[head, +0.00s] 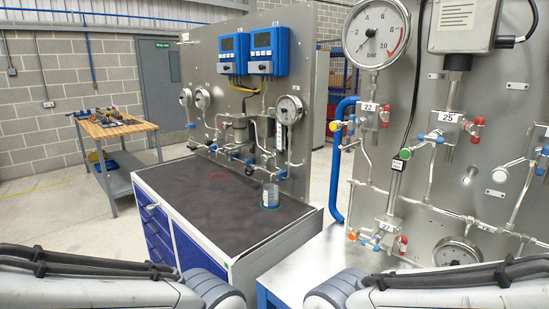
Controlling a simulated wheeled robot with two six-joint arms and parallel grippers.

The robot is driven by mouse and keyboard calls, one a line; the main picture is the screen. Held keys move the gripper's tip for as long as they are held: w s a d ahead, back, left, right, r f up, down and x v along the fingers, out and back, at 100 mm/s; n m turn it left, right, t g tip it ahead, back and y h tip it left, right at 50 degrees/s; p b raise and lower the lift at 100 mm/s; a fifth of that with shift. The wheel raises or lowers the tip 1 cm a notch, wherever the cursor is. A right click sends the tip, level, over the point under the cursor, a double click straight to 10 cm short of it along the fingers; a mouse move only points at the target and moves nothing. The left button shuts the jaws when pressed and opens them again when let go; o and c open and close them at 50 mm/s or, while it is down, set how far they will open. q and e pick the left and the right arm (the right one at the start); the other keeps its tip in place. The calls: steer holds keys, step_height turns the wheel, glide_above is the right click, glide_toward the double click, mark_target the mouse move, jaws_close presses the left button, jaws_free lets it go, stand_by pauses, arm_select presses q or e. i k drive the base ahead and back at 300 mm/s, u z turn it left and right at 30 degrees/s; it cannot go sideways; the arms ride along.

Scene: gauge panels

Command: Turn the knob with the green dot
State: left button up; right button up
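Steel gauge panels carry small coloured knobs. The knobs on the farther panel (205,65) are too small to tell any dot. Parts of my two arms show at the bottom left and bottom right, but neither gripper is in view.
A blue cabinet with a dark top (175,190) stands before the farther panel, with a jar (270,196) on it. A large pressure gauge (376,33) is at the near panel's top. A wooden workbench (118,129) with tools stands at left. Free floor lies between.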

mark_target(266, 159)
steer(key=k, duration=0.55)
steer(key=u, duration=0.9)
steer(key=i, duration=1.25)
steer(key=z, duration=0.15)
